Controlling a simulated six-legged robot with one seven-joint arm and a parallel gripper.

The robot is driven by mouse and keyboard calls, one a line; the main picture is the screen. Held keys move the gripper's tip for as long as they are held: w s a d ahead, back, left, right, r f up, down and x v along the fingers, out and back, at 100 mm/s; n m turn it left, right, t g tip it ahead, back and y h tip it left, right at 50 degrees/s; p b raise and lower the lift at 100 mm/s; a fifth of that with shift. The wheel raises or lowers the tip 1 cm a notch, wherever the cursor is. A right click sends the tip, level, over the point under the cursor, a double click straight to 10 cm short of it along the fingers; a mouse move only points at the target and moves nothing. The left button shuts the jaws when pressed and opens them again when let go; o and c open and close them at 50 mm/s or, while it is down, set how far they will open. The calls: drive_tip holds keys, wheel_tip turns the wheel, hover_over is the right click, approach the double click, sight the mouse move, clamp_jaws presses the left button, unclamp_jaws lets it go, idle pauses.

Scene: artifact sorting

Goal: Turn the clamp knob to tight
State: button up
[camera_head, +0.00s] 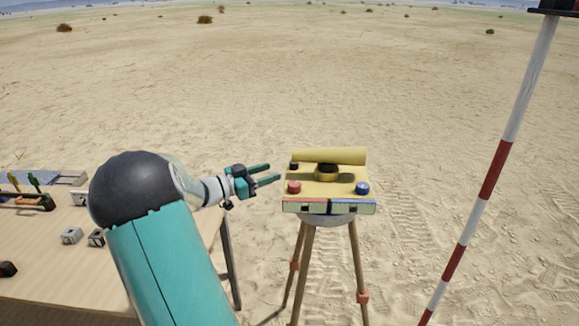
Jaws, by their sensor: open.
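A yellow instrument (325,176) with a horizontal tube on top stands on a tripod (304,262) at centre right. On its deck are a red knob (294,187) at the left front, a blue knob (362,188) at the right front and a small black knob (294,166) at the back left. Which one is the clamp knob, I cannot tell. My gripper (274,173) has two teal fingers spread apart, pointing right. It is empty and appears just left of the instrument, near the red and black knobs, apart from them.
A wooden table (45,270) at the left holds small grey blocks (72,236), a dark block (7,269) and a rack (30,201) with yellow and green tools. A red-and-white pole (492,170) leans at the right. Open sand lies behind.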

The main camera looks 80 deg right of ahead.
sight(290, 165)
drive_tip(key=x, duration=0.8)
drive_tip(key=shift+w, duration=0.1)
drive_tip(key=c, duration=1)
